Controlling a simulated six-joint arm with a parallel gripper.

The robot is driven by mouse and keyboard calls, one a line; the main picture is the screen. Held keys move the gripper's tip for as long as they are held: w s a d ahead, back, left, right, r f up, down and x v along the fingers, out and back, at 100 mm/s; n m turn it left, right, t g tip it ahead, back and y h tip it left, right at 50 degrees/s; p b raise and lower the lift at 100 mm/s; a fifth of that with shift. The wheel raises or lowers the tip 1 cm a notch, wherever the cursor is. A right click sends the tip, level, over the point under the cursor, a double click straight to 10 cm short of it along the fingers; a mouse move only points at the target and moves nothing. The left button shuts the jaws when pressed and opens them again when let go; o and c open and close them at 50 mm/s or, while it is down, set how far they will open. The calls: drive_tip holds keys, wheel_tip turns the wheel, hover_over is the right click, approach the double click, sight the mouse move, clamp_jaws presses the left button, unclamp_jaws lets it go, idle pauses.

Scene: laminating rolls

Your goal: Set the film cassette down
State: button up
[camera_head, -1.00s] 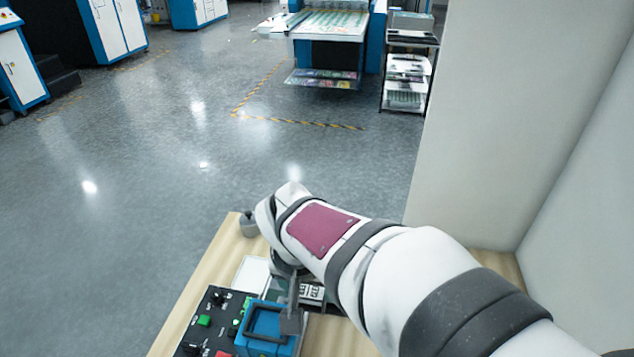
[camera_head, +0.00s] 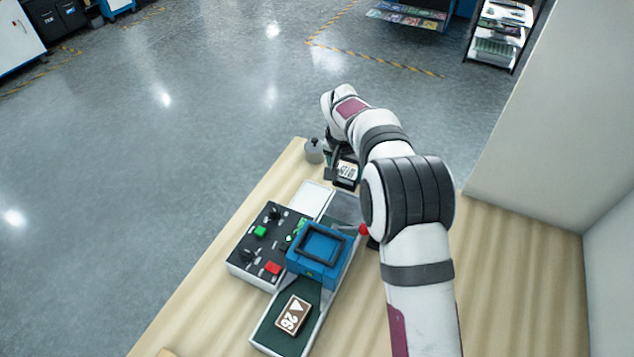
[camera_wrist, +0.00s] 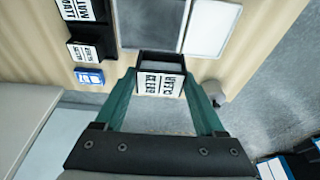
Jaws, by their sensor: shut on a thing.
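The film cassette is a small black box with a white printed label. It shows in the wrist view (camera_wrist: 160,82) between the fingertips of my gripper (camera_wrist: 160,90), which is shut on it. In the head view the cassette (camera_head: 346,171) is at the far end of the bench, beyond the laminator and partly behind my arm. My gripper itself is mostly hidden there by the wrist. I cannot tell whether the cassette touches the bench top.
The blue laminator (camera_head: 320,250) stands beside a control box (camera_head: 258,238) with green and red buttons. A grey knobbed weight (camera_head: 314,152) sits left of the cassette. Black labelled boxes (camera_wrist: 88,50) and a blue one (camera_wrist: 90,77) lie left in the wrist view. Bare wood (camera_head: 520,260) lies right.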

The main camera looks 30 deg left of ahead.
drive_tip(key=a+f, duration=0.2)
drive_tip(key=a, duration=0.1)
drive_tip(key=a+f, duration=0.1)
drive_tip(key=a, duration=0.2)
drive_tip(key=s+a+f, duration=0.1)
drive_tip(key=a+f, duration=0.1)
drive_tip(key=a, duration=0.1)
drive_tip(key=shift+f, duration=0.3)
drive_tip(key=shift+s+f, duration=0.1)
drive_tip(key=shift+f, duration=1.8)
drive_tip(key=shift+f, duration=0.1)
